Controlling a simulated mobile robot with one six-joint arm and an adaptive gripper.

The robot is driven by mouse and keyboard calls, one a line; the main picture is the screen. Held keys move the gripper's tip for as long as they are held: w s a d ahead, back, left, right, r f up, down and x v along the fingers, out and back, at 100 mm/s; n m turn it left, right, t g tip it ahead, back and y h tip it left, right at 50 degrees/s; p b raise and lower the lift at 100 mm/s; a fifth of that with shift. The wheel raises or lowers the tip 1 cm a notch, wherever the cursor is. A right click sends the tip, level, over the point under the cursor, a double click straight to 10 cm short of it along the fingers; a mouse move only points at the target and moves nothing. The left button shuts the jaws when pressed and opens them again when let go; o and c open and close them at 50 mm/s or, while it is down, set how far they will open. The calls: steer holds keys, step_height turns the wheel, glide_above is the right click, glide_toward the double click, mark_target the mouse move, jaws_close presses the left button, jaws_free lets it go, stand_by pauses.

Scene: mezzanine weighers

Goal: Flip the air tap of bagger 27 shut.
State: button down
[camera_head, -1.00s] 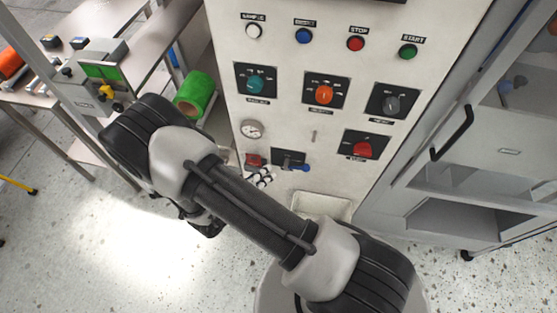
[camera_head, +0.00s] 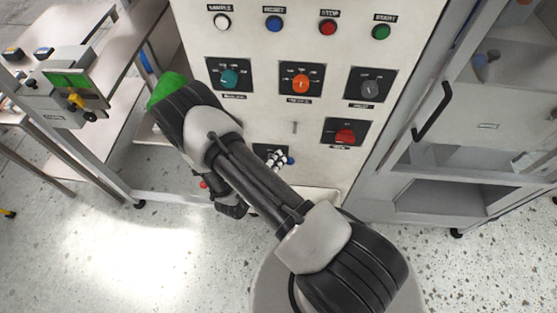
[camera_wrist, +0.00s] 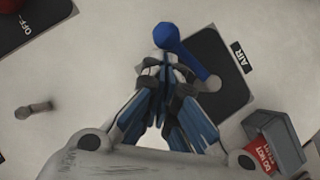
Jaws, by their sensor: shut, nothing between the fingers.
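The air tap's blue lever (camera_wrist: 172,42) shows in the wrist view on a black plate (camera_wrist: 215,50) labelled AIR. The lever runs slantwise from its pivot on the plate to a rounded blue end past the plate's edge. My gripper (camera_wrist: 166,68) is shut and empty, its tips overlapping the lever near the blue end; I cannot tell whether they touch. In the head view my gripper (camera_head: 276,159) is in front of the tap's plate, and only a bit of the blue lever (camera_head: 291,161) shows to its right. No bagger number is readable.
A grey block with a red DO NOT tag (camera_wrist: 264,153) sits beside the tap plate. A small metal peg (camera_wrist: 34,110) juts from the panel. Above are a red rotary switch (camera_head: 345,135), more knobs and push buttons. A cabinet with a black handle (camera_head: 433,112) stands right.

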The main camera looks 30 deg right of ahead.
steer(key=shift+s+d+f, duration=0.1)
steer(key=shift+d+f, duration=0.05)
steer(key=shift+f, duration=0.05)
steer(key=shift+s+d+f+b, duration=0.3)
steer(key=shift+d+f+b, duration=0.15)
steer(key=shift+d, duration=0.05)
